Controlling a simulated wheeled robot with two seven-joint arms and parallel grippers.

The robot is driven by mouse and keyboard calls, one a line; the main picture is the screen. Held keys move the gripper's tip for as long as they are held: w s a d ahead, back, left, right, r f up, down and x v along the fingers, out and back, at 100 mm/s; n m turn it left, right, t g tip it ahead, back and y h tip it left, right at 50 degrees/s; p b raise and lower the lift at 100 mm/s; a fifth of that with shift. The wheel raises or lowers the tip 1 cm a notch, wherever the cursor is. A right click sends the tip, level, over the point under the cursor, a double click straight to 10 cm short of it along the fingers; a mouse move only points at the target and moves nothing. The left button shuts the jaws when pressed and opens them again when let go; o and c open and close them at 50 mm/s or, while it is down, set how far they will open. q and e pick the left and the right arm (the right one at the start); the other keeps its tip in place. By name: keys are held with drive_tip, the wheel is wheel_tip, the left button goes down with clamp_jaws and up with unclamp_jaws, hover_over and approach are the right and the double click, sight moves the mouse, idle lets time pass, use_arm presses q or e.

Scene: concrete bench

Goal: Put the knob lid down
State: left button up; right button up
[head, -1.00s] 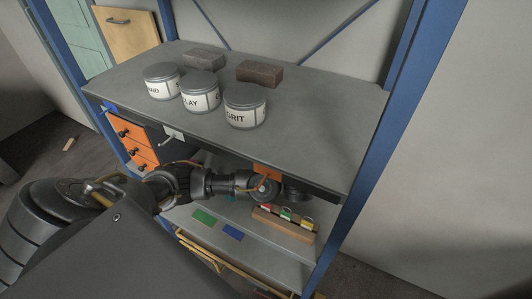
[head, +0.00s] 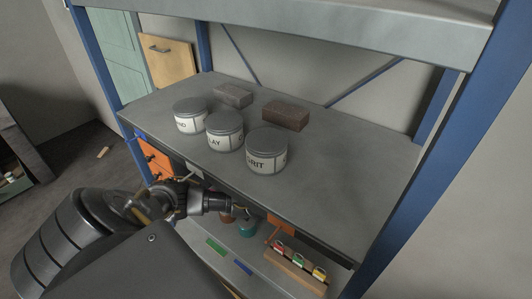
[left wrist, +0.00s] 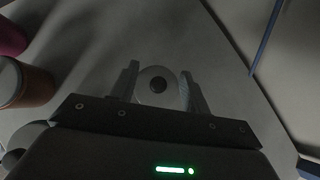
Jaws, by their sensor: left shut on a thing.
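In the left wrist view the knob lid (left wrist: 148,76) is a pale round disc with a dark knob at its middle. My left gripper (left wrist: 158,82) is shut on it, with one finger on each side. In the head view my left gripper (head: 240,211) is below the front edge of the bench top, over the lower shelf. The lid cannot be made out there. The wrist view shows a grey surface beyond the lid; whether the lid touches it I cannot tell. My right gripper is in neither view.
An orange-brown cylinder (left wrist: 36,86) and a magenta one (left wrist: 10,38) stand left of my gripper. A teal jar (head: 247,229) is near it on the lower shelf, with a wooden block of coloured tags (head: 295,272) to the right. Labelled tins, including GRIT (head: 267,152), stand on the bench top.

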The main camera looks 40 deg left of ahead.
use_arm(q)
drive_tip(key=shift+a+p, duration=0.35)
drive_tip(key=shift+a, duration=1.6)
drive_tip(key=shift+a, duration=0.4)
drive_tip(key=shift+f+p, duration=0.35)
drive_tip(key=shift+f, duration=1.45)
drive_tip(key=o, duration=1.1)
drive_tip(key=shift+o, duration=0.2)
drive_tip(key=shift+r, duration=0.1)
